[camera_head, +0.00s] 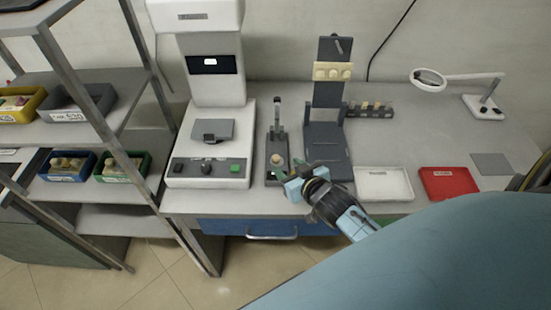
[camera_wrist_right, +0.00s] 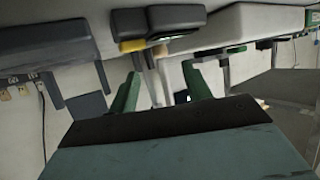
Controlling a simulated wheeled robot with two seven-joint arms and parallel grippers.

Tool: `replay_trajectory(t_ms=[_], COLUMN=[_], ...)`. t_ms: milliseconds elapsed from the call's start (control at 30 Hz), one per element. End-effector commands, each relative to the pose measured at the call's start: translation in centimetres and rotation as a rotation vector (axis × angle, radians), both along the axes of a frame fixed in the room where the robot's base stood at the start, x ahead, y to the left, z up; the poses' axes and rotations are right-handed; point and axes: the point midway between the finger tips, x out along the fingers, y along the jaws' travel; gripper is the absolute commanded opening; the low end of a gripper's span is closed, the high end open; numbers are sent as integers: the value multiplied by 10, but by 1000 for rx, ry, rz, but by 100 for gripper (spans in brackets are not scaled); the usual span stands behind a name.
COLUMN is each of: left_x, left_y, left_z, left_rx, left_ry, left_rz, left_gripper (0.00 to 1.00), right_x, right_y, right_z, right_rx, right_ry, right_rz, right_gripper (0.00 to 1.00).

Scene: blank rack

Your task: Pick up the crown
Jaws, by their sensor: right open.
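A small cream, rounded piece (camera_head: 277,160), which looks like the crown, sits on a dark upright stand (camera_head: 278,135) left of centre on the bench. My right gripper (camera_head: 297,167) is just in front and to the right of it, with green fingers spread apart. The wrist view, which looks upside down, shows the same green fingers apart (camera_wrist_right: 162,70) with nothing between them. The crown cannot be made out clearly there. My left gripper is not in view.
A white machine (camera_head: 208,150) stands left of the stand, and a dark rack holding cream blocks (camera_head: 333,71) stands right. A white tray (camera_head: 384,184), red tray (camera_head: 448,183) and magnifier lamp (camera_head: 430,79) lie further right. Shelves with bins (camera_head: 65,165) stand at left.

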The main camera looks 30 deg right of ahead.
Motion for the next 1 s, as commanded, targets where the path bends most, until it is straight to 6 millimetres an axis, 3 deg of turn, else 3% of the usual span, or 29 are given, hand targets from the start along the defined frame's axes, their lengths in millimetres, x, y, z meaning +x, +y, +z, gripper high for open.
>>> replay_trajectory(t_ms=[300, 500, 800, 1000], left_x=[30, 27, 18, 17], left_y=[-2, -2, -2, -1], left_z=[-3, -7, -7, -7], left_rx=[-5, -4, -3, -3], left_ry=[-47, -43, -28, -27], left_rz=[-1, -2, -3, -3], left_gripper=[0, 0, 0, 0], right_x=[27, 49, 53, 53], right_y=[0, 0, 0, 0], right_z=[-13, -23, -24, -24], right_rx=[-1, 0, 0, 0], right_ry=[-1, 0, 0, 0], right_rz=[-1, 0, 0, 0], right_gripper=[49, 49, 49, 23])
